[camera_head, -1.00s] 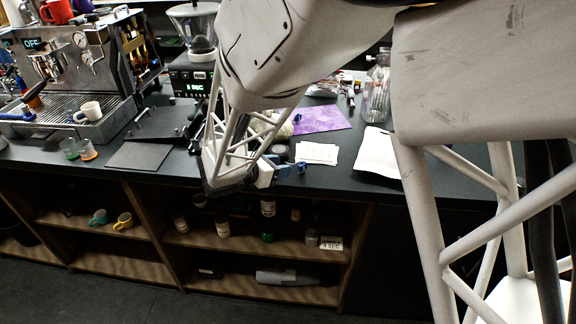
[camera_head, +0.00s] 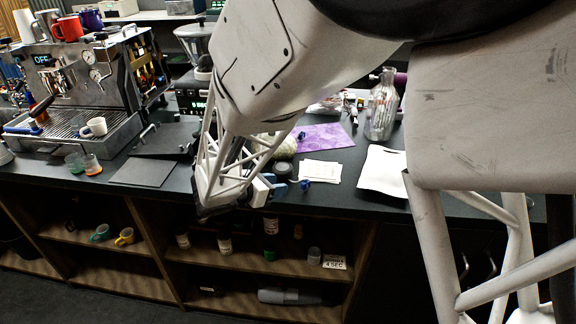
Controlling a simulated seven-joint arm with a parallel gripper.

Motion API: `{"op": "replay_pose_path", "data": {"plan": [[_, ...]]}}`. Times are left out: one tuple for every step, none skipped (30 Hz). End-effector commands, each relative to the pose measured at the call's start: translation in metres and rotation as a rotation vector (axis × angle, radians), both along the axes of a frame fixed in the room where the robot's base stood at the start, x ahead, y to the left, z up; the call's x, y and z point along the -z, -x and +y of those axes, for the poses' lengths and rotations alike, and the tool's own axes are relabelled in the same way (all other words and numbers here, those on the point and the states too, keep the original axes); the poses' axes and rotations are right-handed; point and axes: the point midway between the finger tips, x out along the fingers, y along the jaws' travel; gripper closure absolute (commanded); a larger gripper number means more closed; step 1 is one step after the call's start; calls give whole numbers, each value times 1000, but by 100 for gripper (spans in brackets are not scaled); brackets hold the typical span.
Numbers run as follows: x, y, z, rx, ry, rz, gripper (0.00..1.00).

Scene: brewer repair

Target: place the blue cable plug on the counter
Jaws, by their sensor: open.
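My gripper (camera_head: 272,188) is over the front edge of the dark counter (camera_head: 345,196), at the middle of the view, with its jaws open. A small blue piece that looks like the blue cable plug (camera_head: 305,184) is just right of the gripper, at the counter's front edge. From this angle I cannot tell whether it touches the counter or the gripper. Another small blue piece (camera_head: 301,136) lies farther back by the purple cloth. My arm hides part of the counter behind the gripper.
White cards (camera_head: 320,171), a white sheet (camera_head: 382,171), a purple cloth (camera_head: 325,137) and a glass bottle (camera_head: 382,105) are right of the gripper. An espresso machine (camera_head: 75,85) with a white cup (camera_head: 93,127) is at the left. Open shelves (camera_head: 230,263) are below the counter.

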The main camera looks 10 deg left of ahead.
Motion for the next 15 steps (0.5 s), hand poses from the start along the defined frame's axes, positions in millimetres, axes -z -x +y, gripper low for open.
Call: {"op": "replay_pose_path", "data": {"plan": [[0,0,0,0,0,0,58],[0,0,0,0,0,0,58],[0,0,0,0,0,0,58],[0,0,0,0,0,0,58],[0,0,0,0,0,0,58],[0,0,0,0,-1,-1,58],[0,0,-1,2,-2,0,58],[-1,0,-2,5,-4,-1,58],[-2,0,-3,10,-8,-1,58],[-3,0,-6,16,-13,-2,58],[-4,1,-8,24,-21,-3,58],[-6,2,-13,39,-33,-5,58],[-8,2,-17,52,-44,-8,58],[-11,3,-22,68,-59,-10,58],[-14,4,-31,94,-79,-13,58]]}}
